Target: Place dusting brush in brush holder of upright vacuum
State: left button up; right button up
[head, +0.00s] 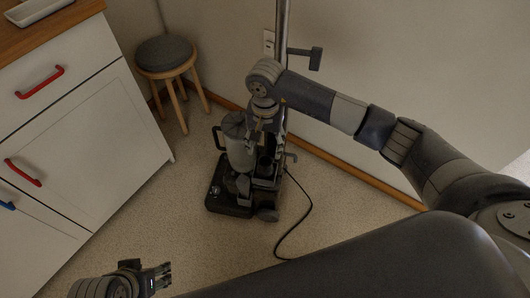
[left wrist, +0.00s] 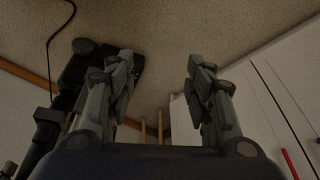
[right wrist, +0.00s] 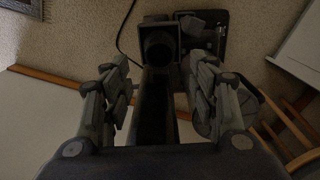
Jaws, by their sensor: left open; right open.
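The upright vacuum (head: 238,150) stands on the floor near the wall, with its dark base (head: 230,200) to the front. A dark block with a round opening, perhaps the brush holder (right wrist: 158,45), shows beyond the fingers in the right wrist view. My right gripper (head: 264,115) is open above the vacuum's upper part. A dark long part (right wrist: 156,105) runs between its fingers; I cannot tell whether it is vacuum body or brush. I cannot make out the dusting brush for sure. My left gripper (head: 160,274) is open and empty, low and left, apart from the vacuum.
A round stool (head: 165,53) stands behind and left of the vacuum. A white cabinet (head: 85,130) with red handles is at the left. A black cord (head: 298,222) lies on the floor right of the vacuum. A metal pole (head: 282,25) rises beside the wall.

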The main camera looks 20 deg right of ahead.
pick_arm(q)
jog(key=shift+x, duration=1.35)
pick_arm(e)
jog(key=shift+r, duration=1.7)
pick_arm(q)
jog(key=shift+s, duration=0.1)
